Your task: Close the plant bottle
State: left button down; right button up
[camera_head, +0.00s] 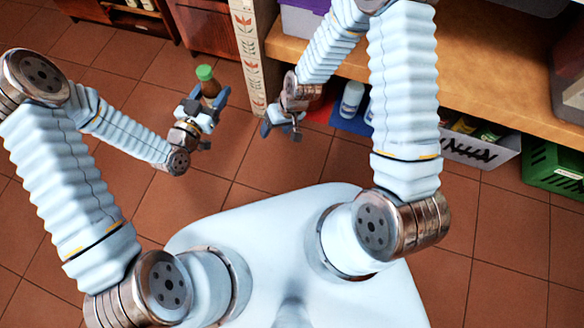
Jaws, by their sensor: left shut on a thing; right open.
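A small brown bottle (210,88) with a green cap (204,72) on top shows at the upper left of the middle. My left gripper (209,97) is shut on the bottle and holds it nearly upright above the tiled floor. The green cap sits at the bottle's top; I cannot tell whether it is tight. My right gripper (281,128) is to the right of the bottle, apart from it, in front of the shelf unit. It is open, and I see nothing between its fingers.
A wooden shelf (480,85) runs along the right, with a patterned post (250,55) at its left end. Below it are a blue tray with white bottles (352,98), a white basket (480,152) and a green crate (555,165). Tiled floor (100,45) is clear at left.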

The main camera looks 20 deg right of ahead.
jog(key=s+f+m, duration=0.2)
jog(key=s+f, duration=0.1)
jog(key=s, duration=0.9)
jog(key=shift+s+d+f+m, duration=0.3)
jog(key=shift+d+f+m, duration=0.1)
jog(key=shift+d, duration=0.05)
pick_arm(q)
jog(key=shift+a, duration=0.1)
